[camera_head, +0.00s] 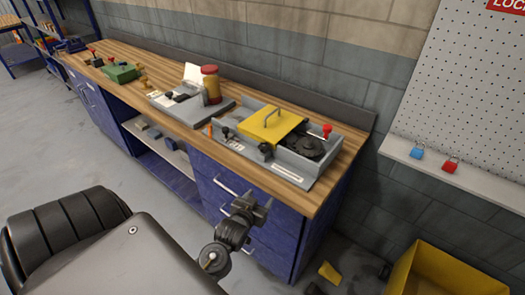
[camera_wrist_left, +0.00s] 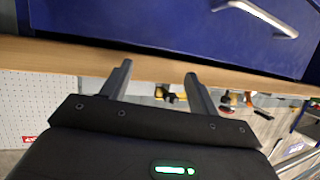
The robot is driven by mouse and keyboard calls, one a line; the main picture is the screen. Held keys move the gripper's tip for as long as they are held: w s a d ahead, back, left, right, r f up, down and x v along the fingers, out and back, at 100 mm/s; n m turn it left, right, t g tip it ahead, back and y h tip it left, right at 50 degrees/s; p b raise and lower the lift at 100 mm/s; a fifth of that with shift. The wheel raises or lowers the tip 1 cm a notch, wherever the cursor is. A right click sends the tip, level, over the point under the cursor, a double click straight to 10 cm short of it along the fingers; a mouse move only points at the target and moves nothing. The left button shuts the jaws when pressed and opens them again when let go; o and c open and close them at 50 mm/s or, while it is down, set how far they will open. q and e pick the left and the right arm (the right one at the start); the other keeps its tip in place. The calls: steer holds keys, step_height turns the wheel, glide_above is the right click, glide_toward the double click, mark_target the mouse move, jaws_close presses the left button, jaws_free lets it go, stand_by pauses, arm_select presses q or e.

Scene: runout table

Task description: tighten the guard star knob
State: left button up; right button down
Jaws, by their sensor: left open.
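In the head view, a grey machine (camera_head: 292,176) with a yellow guard plate (camera_head: 268,124) sits at the right end of the workbench. A small black knob (camera_head: 265,148) stands at the guard's front edge, and another black knob (camera_head: 227,132) is at its left; I cannot tell which is the star knob. My left gripper (camera_head: 257,200) is in front of the drawers, below the bench top and apart from the machine. In the left wrist view its two fingers (camera_wrist_left: 158,69) are spread with nothing between them. My right gripper is not in view.
The wooden bench top (camera_head: 335,187) has its front edge between my gripper and the machine. Drawer handles (camera_head: 226,187) stick out nearby. A red knob (camera_head: 327,129) rises at the machine's right. A jar (camera_head: 211,84) stands farther left. A yellow bin (camera_head: 440,268) is on the floor.

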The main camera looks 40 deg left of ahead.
mark_target(262, 151)
arm_select(q)
steer(key=w+a+r+n+t+y, duration=0.25)
steer(key=a+r, duration=0.25)
steer(key=r, duration=0.3)
steer(key=shift+m+t+y, duration=0.35)
steer(key=p+x, duration=0.2)
steer(key=x, duration=0.9)
steer(key=shift+w+d+f+p, duration=0.1)
steer(key=shift+w+p, duration=0.05)
steer(key=shift+p, duration=0.25)
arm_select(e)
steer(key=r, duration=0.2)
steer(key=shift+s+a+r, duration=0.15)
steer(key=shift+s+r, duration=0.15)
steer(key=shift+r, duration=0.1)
arm_select(q)
steer(key=c, duration=1)
